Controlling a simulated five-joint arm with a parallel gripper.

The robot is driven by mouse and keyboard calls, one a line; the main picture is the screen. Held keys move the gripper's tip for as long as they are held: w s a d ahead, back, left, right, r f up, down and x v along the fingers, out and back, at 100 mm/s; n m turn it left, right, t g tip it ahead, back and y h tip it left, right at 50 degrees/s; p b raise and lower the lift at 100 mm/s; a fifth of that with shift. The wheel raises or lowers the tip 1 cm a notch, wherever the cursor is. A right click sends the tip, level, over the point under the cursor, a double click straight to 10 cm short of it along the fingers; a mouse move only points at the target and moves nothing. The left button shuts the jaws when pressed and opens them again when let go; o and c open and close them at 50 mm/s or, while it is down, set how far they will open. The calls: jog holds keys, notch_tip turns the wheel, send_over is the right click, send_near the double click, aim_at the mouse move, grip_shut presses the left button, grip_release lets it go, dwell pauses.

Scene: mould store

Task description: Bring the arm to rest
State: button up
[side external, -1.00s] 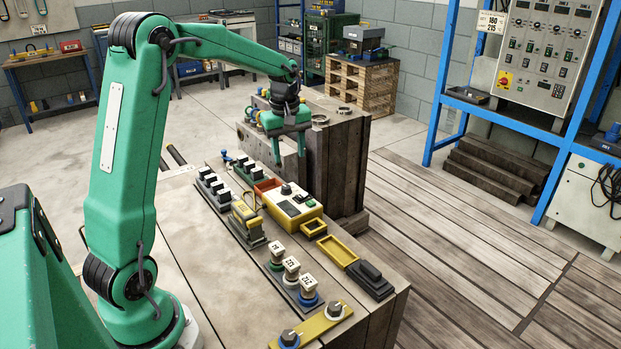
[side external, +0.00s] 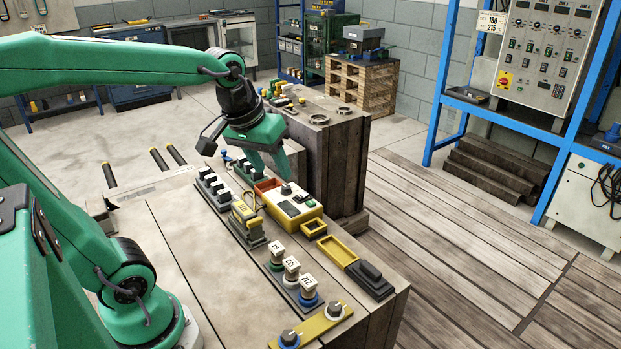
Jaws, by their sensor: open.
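My gripper (side external: 270,166) is green with a black wrist and hangs over the far end of the wooden workbench (side external: 190,250). Its fingers point down and to the right, apart and with nothing seen between them. The fingertips are near the red tray (side external: 266,184) and the yellow control box (side external: 292,205); I cannot tell whether they touch anything. My arm reaches in from the left, with its upper link nearly level across the top left.
Black switches (side external: 212,187), a yellow block (side external: 246,218), numbered white-topped pieces (side external: 291,268) and an empty yellow tray (side external: 338,250) line the bench's right side. A second wooden block (side external: 345,150) stands behind. The bench's left part is clear.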

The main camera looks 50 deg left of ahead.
jog(key=s+d+f+m+t, duration=0.1)
jog(key=s+d+m, duration=0.2)
jog(key=s, duration=0.4)
jog(key=shift+d+f+m+h, duration=0.3)
jog(key=shift+d+f+m, duration=0.05)
jog(key=shift+m, duration=0.45)
